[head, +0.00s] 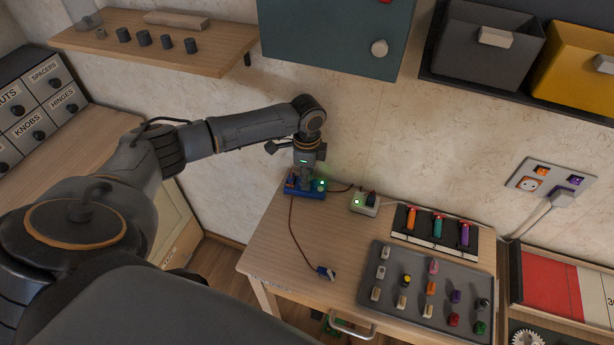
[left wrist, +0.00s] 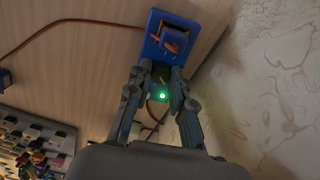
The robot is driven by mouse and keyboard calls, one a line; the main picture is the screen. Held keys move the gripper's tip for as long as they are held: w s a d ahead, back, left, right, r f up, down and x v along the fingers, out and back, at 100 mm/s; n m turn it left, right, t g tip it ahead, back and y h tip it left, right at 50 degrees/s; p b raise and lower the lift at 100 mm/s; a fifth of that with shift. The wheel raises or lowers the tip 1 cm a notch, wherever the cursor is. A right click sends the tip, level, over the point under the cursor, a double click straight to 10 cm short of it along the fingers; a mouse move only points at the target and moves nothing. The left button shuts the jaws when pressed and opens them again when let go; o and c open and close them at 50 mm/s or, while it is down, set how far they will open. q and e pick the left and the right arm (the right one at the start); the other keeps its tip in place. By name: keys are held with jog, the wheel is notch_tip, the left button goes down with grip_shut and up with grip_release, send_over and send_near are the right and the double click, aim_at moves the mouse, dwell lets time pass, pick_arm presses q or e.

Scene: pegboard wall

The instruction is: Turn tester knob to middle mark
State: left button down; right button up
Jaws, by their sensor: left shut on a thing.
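The tester is a small blue box (head: 308,194) at the back left of the wooden table, near the wall. It also shows in the left wrist view (left wrist: 152,50), with an orange part (left wrist: 174,40) on it. A green light (left wrist: 162,96) glows at the tester. My left gripper (head: 305,181) points down over the tester, and in the left wrist view its two fingers (left wrist: 158,82) close in at the box. It is shut on the knob, which the fingers mostly hide. The knob's pointer and the middle mark cannot be made out. My right gripper is not in view.
A red cable (head: 292,232) runs from the tester to a dark plug (head: 325,272) on the table. A white socket box (head: 364,204) with a green light stands to the right. A grey tray (head: 415,300) of small coloured parts lies at the front right. A wall shelf (head: 150,55) hangs above.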

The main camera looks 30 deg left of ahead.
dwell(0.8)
pick_arm(q)
jog(key=c, duration=1.2)
grip_release()
jog(key=shift+o, duration=0.2)
notch_tip(320, 180, up, 8)
jog(key=shift+f, duration=0.2)
